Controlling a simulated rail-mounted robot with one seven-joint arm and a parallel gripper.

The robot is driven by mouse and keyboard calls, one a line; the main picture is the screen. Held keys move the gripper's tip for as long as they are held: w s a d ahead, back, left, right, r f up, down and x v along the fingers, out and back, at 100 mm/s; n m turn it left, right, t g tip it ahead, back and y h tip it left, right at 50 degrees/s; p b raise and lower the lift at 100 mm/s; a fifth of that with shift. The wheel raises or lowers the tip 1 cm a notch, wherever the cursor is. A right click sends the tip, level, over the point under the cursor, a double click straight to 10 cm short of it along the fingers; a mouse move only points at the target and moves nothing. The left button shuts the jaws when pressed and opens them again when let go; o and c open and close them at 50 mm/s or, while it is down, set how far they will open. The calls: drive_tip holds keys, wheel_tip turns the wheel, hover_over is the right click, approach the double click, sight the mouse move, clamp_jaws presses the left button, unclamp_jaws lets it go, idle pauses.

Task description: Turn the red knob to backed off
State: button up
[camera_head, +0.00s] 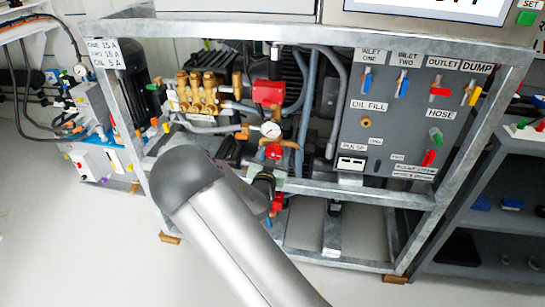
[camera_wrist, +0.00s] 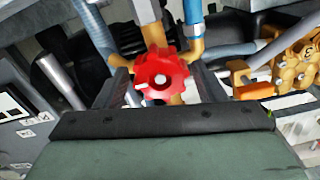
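The red knob (camera_wrist: 160,78) is a lobed wheel with a pale centre, seen face-on in the wrist view. It lies between the two dark fingers of my gripper (camera_wrist: 161,86), one on its left and one on its right. The fingers are spread about as wide as the knob; whether they touch it is not clear. In the head view a red knob (camera_head: 272,151) shows just below the round gauge. My own arm covers part of the scene there, and my fingers cannot be made out clearly.
Brass fittings (camera_head: 197,92) and a white-faced gauge (camera_head: 271,129) crowd around the knob. A grey panel (camera_head: 380,125) with coloured valve handles is to the right. The metal frame (camera_head: 345,188) crosses in front. Hoses (camera_wrist: 95,30) run behind the knob.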

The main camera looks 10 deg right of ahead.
drive_tip(key=c, duration=0.6)
drive_tip(key=shift+n, duration=0.3)
drive_tip(key=n, duration=0.3)
drive_tip(key=shift+n+p, duration=0.3)
drive_tip(key=shift+p, duration=0.05)
drive_tip(key=n+p, duration=0.1)
drive_tip(key=n, duration=0.2)
drive_tip(key=shift+n, duration=0.3)
drive_tip(key=n+p, duration=0.1)
drive_tip(key=n, duration=0.4)
drive_tip(key=shift+n, duration=0.3)
drive_tip(key=shift+n+p, duration=0.75)
drive_tip(key=shift+n, duration=1.55)
